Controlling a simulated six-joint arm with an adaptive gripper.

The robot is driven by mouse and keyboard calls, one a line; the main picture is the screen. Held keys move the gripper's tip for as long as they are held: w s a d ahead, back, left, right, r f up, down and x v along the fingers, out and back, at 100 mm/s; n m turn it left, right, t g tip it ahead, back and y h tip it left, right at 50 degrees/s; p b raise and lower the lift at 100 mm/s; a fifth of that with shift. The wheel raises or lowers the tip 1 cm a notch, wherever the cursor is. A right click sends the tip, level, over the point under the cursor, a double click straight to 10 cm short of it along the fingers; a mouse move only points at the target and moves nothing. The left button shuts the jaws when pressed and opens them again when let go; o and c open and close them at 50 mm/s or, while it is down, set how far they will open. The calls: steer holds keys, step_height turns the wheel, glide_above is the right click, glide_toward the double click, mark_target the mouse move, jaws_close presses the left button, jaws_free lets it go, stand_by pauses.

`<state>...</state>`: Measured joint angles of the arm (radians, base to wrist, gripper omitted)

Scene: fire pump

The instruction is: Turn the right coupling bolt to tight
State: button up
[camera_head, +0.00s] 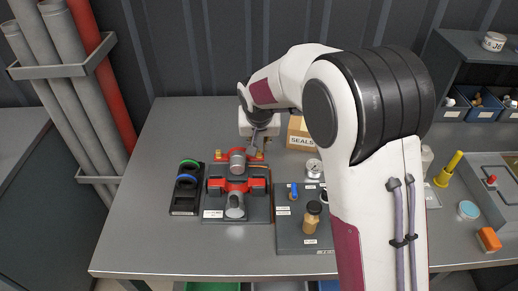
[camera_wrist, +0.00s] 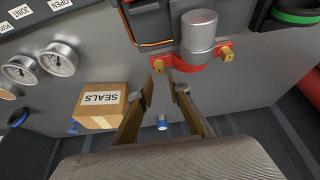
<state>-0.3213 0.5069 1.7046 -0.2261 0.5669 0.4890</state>
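The red pump (camera_head: 237,186) stands on a dark base, with a grey cylinder (camera_wrist: 199,30) on its red coupling flange (camera_wrist: 185,64). A brass bolt sits at each end of the flange. The right coupling bolt (camera_head: 259,156) is the left one in the wrist view (camera_wrist: 158,66). The left coupling bolt (camera_head: 217,155) shows at the right in the wrist view (camera_wrist: 228,54). My gripper (camera_wrist: 165,88) is open and empty, pointing down beside the right bolt. Its fingertips appear just short of that bolt; contact cannot be told. In the head view the gripper (camera_head: 254,148) is partly hard to see.
A SEALS box (camera_head: 298,132) stands right of my gripper, also in the wrist view (camera_wrist: 106,108). A gauge (camera_head: 313,167) and a valve panel (camera_head: 300,235) lie right of the pump. A rack with green and blue rings (camera_head: 187,190) is left. The table's left side is clear.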

mark_target(259, 151)
steer(key=shift+x, duration=2)
steer(key=shift+c, duration=0.2)
jaws_close()
